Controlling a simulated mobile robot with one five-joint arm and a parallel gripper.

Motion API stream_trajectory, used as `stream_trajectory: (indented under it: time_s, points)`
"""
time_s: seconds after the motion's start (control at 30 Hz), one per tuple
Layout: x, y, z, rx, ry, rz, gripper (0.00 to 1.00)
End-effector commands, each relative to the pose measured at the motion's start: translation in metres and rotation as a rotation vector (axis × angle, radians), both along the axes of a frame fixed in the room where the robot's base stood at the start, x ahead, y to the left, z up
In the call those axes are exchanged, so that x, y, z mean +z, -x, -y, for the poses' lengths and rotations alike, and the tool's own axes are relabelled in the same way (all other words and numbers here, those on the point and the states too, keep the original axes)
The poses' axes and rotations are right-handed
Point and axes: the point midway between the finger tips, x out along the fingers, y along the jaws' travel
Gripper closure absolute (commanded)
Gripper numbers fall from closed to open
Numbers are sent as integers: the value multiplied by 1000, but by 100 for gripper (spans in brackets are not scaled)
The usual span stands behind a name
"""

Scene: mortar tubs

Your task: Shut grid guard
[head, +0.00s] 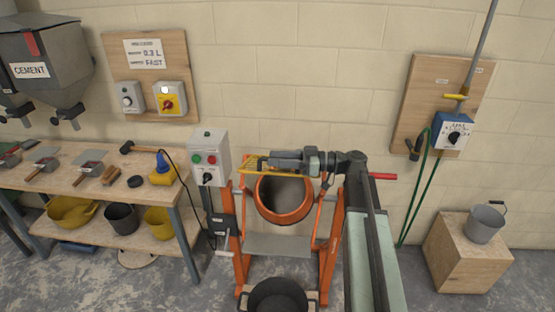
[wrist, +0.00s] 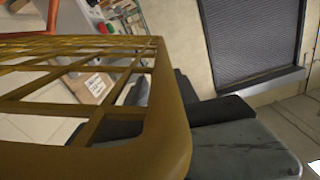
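The yellow grid guard (head: 252,167) is at the top left of the orange mixer drum (head: 283,220). It stands clear of the drum's round mouth, which shows uncovered from the front. My gripper (head: 274,161) is at the guard, above the drum mouth. In the wrist view the guard's bars and rounded rim (wrist: 172,120) fill the left and middle, very close. Dark finger parts of my gripper (wrist: 185,120) show beside and behind the rim. The far side of the grip is hidden, so I cannot tell if the fingers touch or clamp the rim.
A control box (head: 208,160) with green and red buttons stands left of the mixer. A black tub (head: 277,296) is in front below the drum. A workbench (head: 60,182) with tools is at left. A wooden block (head: 465,260) bearing a grey bucket (head: 483,226) is at right.

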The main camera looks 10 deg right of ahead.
Motion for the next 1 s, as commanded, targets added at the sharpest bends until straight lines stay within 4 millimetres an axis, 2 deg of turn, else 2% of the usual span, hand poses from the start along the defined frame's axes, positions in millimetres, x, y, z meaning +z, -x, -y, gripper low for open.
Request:
stream_trajectory:
  time_s: [0.03, 0.07, 0.17, 0.2, 1.0]
  points:
    - [0, 0, 0, 0, 0, 0, 64]
    - [0, 0, 0, 0, 0, 0, 69]
    - [0, 0, 0, 0, 0, 0, 97]
    - [0, 0, 0, 0, 0, 0, 100]
    - [0, -1, -1, 1, 0, 1, 100]
